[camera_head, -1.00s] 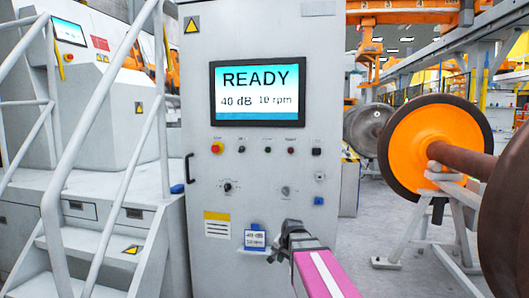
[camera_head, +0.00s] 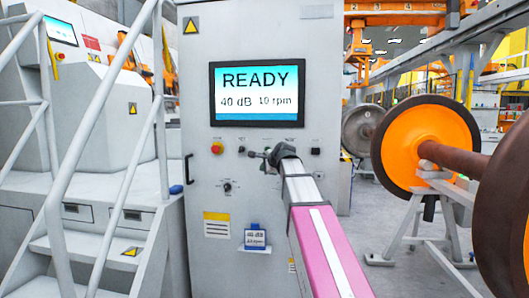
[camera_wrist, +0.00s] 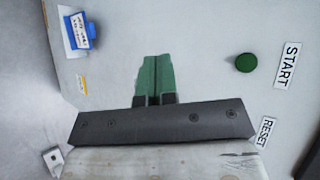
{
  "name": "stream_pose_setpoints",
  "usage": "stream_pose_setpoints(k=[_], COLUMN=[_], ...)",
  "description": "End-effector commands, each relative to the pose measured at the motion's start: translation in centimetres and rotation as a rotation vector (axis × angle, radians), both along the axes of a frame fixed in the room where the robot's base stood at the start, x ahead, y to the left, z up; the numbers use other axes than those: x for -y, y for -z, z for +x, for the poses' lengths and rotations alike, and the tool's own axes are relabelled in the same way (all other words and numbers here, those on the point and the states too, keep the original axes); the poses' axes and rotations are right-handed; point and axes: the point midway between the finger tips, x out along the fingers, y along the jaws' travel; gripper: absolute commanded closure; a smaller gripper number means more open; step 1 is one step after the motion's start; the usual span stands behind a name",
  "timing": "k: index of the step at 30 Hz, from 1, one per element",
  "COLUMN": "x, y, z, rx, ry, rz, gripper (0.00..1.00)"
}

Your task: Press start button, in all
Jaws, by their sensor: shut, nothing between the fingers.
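The green start button (camera_wrist: 246,62) shows in the wrist view beside a START label (camera_wrist: 287,65). My gripper (camera_wrist: 153,62) has its green fingers together and empty, to the left of the button in that view and apart from it. In the head view my gripper (camera_head: 254,154) is in front of the grey control cabinet (camera_head: 200,100), over the button row, and hides the start button there. The screen (camera_head: 258,93) reads READY, 40 dB, 10 rpm. I cannot tell how far the fingertips are from the panel.
A RESET label (camera_wrist: 268,132) is below START in the wrist view. White stair rails (camera_head: 100,110) stand left; an orange-faced wheelset (camera_head: 425,140) stands right.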

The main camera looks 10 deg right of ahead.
Motion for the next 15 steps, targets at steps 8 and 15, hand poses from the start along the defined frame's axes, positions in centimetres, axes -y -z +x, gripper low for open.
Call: stream_pose_setpoints(k=[8,15], x=[0.1,0.1], y=[-5.8,-6.3], z=[0.7,0.7], rx=[0.045,0.048], ry=[0.052,0.058], rz=[0.124,0.139], gripper=[1.00,1.00])
